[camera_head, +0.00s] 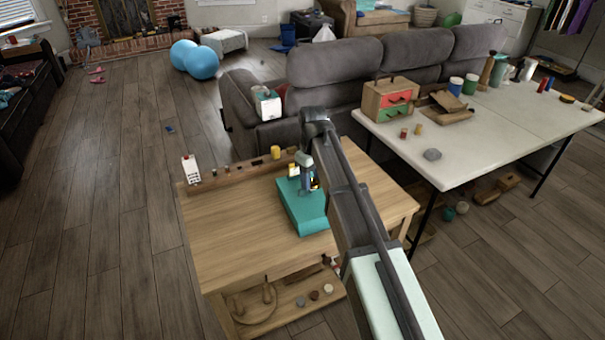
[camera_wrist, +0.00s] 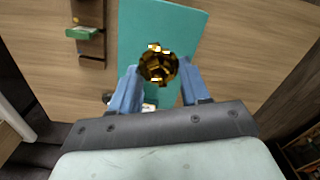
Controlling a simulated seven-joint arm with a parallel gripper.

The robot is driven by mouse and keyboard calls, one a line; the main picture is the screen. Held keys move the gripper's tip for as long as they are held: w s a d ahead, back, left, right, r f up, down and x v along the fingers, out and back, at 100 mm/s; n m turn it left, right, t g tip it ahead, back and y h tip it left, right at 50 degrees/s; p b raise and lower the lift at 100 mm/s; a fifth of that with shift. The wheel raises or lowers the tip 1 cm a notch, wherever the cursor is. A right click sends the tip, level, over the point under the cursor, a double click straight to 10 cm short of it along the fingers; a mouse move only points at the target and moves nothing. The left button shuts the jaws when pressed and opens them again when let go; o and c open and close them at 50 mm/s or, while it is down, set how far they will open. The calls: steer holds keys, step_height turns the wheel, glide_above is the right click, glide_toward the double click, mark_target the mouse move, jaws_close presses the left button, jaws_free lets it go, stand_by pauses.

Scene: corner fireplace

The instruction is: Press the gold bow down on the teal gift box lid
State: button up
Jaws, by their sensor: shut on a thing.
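The teal gift box (camera_head: 303,212) stands on the wooden table, and its flat lid (camera_wrist: 185,25) fills the middle of the wrist view behind the bow. The shiny, faceted gold bow (camera_wrist: 158,65) sits between my fingertips. In the head view, my gripper (camera_head: 308,183) points down over the far part of the lid and hides most of the bow (camera_head: 316,184). My gripper (camera_wrist: 160,70) is shut on the bow, with one blue finger at each side. I cannot tell whether the bow touches the lid.
The wooden table (camera_head: 235,232) has free room left of the box. A wooden rack (camera_head: 235,177) with a yellow piece (camera_head: 276,152) runs along its far edge, beside a white carton (camera_head: 191,168). A white table (camera_head: 475,150) with drawers and jars stands at right.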

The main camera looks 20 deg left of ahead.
mark_target(311, 205)
steer(key=shift+f, duration=4)
steer(key=shift+f, duration=0.5)
steer(key=o, duration=0.9)
steer(key=shift+r, duration=0.15)
step_height(311, 205, up, 14)
steer(key=shift+f, duration=0.25)
